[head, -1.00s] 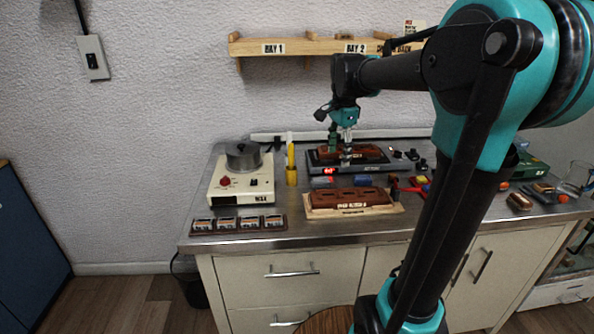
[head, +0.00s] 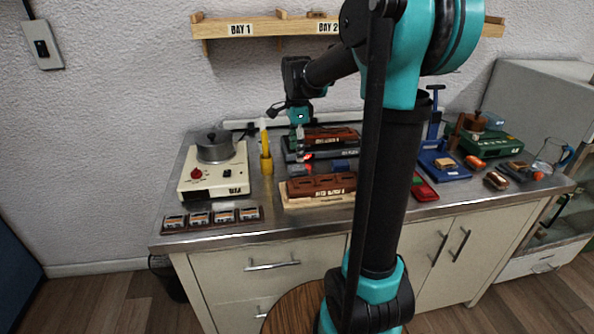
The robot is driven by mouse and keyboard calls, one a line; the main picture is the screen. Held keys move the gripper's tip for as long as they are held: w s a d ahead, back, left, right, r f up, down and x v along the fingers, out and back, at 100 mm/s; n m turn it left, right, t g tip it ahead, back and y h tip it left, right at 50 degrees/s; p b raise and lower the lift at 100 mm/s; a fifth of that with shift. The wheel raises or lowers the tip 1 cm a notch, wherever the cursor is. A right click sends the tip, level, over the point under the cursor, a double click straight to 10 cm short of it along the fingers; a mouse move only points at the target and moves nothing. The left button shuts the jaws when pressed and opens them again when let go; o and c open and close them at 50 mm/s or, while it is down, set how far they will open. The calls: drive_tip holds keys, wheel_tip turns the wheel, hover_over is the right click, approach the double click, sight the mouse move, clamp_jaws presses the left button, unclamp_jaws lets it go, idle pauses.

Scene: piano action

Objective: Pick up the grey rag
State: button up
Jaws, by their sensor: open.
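I cannot pick out a grey rag in the head view; my arm hides part of the worktop's middle. My gripper (head: 299,148) is open, pointing down at the left end of a dark scale (head: 291,157) that carries a brown block (head: 335,135). The fingertips are small in the picture, and I cannot tell whether they touch anything. Nothing is visibly held between them.
A hotplate with a pot (head: 214,148) and a yellow cylinder (head: 266,164) stand left of the gripper. A brown slotted block (head: 322,185) lies in front. A blue stand (head: 445,165) and a green case (head: 492,143) are right. A shelf (head: 262,29) hangs above.

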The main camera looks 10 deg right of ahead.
sight(296, 167)
drive_tip(key=shift+a+f, duration=0.2)
drive_tip(key=shift+f, duration=2.85)
drive_tip(key=c, duration=0.9)
